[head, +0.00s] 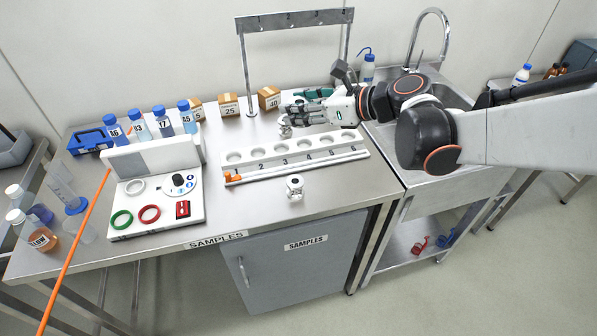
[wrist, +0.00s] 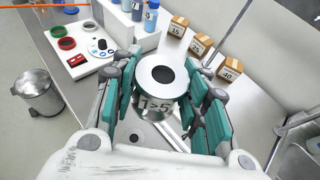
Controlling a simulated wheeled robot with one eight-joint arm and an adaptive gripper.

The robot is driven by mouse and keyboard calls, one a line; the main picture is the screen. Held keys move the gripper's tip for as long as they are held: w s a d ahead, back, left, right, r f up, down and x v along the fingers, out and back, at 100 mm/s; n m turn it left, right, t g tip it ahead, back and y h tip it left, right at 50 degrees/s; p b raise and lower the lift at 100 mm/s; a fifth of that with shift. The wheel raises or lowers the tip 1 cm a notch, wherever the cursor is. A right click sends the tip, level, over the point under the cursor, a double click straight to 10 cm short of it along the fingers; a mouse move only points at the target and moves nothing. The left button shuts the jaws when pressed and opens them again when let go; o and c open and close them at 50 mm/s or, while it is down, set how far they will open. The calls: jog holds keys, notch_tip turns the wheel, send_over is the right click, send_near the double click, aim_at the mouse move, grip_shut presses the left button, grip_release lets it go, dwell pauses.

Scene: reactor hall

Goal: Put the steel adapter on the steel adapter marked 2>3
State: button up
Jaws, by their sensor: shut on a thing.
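My gripper (head: 300,107) is shut on a steel adapter (head: 285,130) and holds it above the back of the numbered white rack (head: 290,155).
A white control panel (head: 158,205) with coloured rings stands left of the rack. A sink (head: 450,92) is at right. The bench around the second adapter is clear.

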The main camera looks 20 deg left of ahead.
jog(key=shift+s+a+r, duration=0.1)
jog(key=shift+s+a, duration=0.25)
jog(key=shift+s, duration=0.05)
notch_tip(320, 180, down, 20)
jog(key=b, duration=0.6)
jog(key=shift+s+a+r, duration=0.1)
jog(key=shift+r, duration=0.05)
jog(key=shift+b, duration=0.4)
jog(key=o, duration=1.2)
jog(key=shift+r, duration=0.1)
jog(key=p+v, duration=0.3)
jog(key=v, duration=0.9)
